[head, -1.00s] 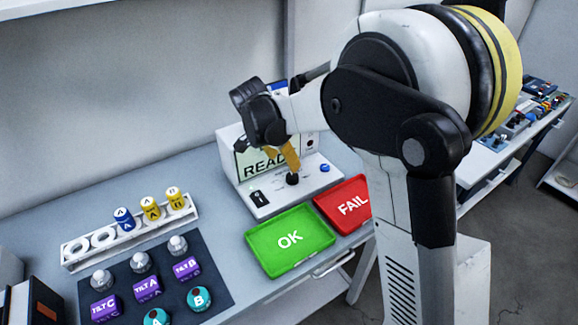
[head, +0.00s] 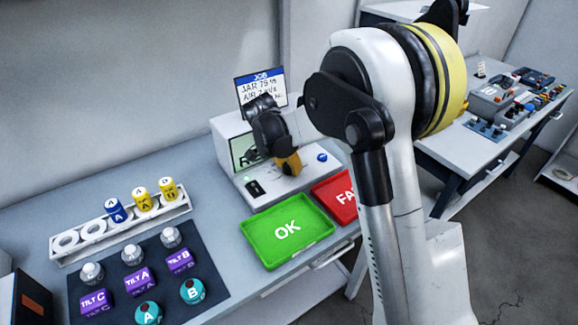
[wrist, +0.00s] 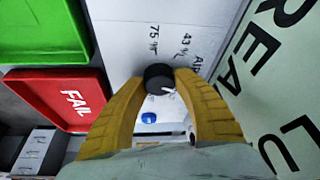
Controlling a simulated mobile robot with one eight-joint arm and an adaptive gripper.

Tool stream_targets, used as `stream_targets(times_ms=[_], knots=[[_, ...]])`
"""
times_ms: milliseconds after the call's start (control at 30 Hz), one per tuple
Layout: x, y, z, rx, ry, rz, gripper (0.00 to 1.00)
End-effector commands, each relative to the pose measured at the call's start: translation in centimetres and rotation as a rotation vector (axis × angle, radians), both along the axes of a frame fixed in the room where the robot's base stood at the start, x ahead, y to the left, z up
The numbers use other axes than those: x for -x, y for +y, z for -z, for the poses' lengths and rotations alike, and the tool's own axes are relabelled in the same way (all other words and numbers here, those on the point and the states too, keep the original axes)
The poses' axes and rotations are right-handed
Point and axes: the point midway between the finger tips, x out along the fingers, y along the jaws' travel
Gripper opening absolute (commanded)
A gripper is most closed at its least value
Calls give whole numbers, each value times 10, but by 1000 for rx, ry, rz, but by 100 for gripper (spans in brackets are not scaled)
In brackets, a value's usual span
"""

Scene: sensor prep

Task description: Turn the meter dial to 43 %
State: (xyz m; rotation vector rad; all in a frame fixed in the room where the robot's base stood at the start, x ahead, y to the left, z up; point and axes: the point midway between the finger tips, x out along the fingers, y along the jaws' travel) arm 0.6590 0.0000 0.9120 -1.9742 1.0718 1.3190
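The black meter dial (wrist: 160,78) with a white pointer mark sits on the meter's white panel. In the wrist view it lies between the two yellow fingertips of my gripper (wrist: 161,82), which appear to touch it on both sides. In the head view my gripper (head: 288,164) is over the front of the meter (head: 226,128) and hides the dial. The wrist view shows lettering with 75 % and 43 % (wrist: 188,44) beside the dial. The pointer's exact reading is too small to tell. The lettered screen (wrist: 275,60) is at the right of the wrist view.
A blue button (head: 322,157) is right of the dial. A green OK tray (head: 262,243) and a red FAIL tray (head: 345,207) lie in front. A JOB card (head: 262,88) stands behind. A rack (head: 68,240) and a dark mat (head: 216,283) are left.

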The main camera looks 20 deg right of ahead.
Motion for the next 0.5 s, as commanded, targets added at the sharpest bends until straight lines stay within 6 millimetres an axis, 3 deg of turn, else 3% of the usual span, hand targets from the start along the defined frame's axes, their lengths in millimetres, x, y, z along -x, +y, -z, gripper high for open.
stream_targets(times_ms=[33, 67, 100, 500], knots=[[0, 0, 0, 0, 0, 0, 16], [0, 0, 0, 0, 0, 0, 7], [0, 0, 0, 0, 0, 0, 4], [1, 0, 0, 0, 1, -31, 4]])
